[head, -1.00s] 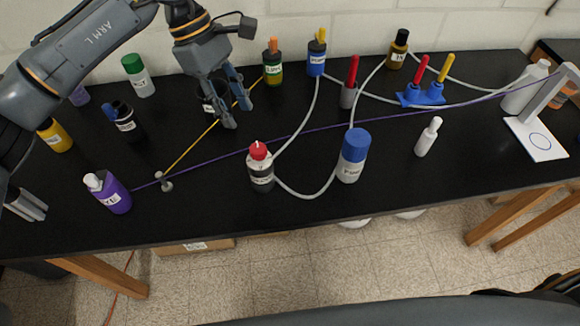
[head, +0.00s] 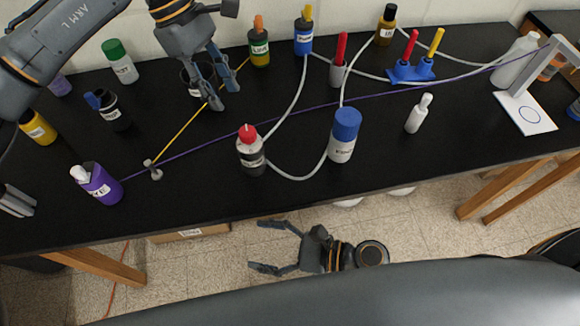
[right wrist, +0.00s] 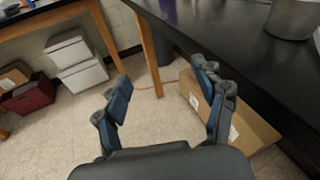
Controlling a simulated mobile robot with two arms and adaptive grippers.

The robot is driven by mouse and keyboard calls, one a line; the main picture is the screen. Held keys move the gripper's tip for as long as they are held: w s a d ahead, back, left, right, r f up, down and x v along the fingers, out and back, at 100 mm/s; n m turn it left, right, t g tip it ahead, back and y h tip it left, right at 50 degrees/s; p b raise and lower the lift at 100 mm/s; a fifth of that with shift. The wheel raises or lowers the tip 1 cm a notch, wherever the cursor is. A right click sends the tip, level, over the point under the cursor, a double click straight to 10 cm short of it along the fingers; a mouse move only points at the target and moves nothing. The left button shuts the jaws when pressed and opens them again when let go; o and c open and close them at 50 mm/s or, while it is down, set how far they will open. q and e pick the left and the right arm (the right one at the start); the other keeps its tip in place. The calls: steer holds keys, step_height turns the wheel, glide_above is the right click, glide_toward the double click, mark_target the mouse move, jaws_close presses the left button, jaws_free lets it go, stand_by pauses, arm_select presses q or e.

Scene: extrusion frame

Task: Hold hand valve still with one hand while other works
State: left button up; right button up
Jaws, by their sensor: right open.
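A blue piece with a red and a yellow lever (head: 412,72) stands at the back right of the black table. A grey cup-like piece with a red handle (head: 339,62) stands left of it. Either could be the hand valve; I cannot tell which. My left gripper (head: 229,98) hangs over the back left of the table, fingers apart, in front of a dark labelled container (head: 190,82) that it partly hides. I see nothing held in it. My right gripper (head: 258,245) is open and empty, off the table's front edge; its spread fingers show in the right wrist view (right wrist: 161,78).
Grey hoses (head: 296,98), a yellow cord (head: 182,134) and a purple cord (head: 290,130) cross the black table (head: 300,195). A blue-capped bottle (head: 344,135), a red-capped bottle (head: 250,152) and a white bottle (head: 417,115) stand mid-table. A cardboard box (right wrist: 245,122) lies on the floor.

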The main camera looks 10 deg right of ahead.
step_height(320, 180, up, 5)
steer(key=w+m+t+y, duration=0.1)
steer(key=w+m, duration=0.1)
steer(key=w, duration=0.1)
steer(key=m+t+h, duration=0.2)
steer(key=m+t, duration=0.2)
steer(key=t, duration=0.1)
glide_toward(238, 141)
steer(key=shift+s+d+f, duration=0.25)
steer(key=shift+d+f, duration=0.25)
steer(key=shift+d, duration=0.05)
steer(key=shift+s+d+f, duration=0.3)
steer(key=shift+d+f, duration=0.2)
steer(key=shift+w+a, duration=0.15)
steer(key=shift+w, duration=0.1)
steer(key=x, duration=1.3)
steer(key=shift+w, duration=0.1)
steer(key=c, duration=1.4)
steer(key=shift+c, duration=0.2)
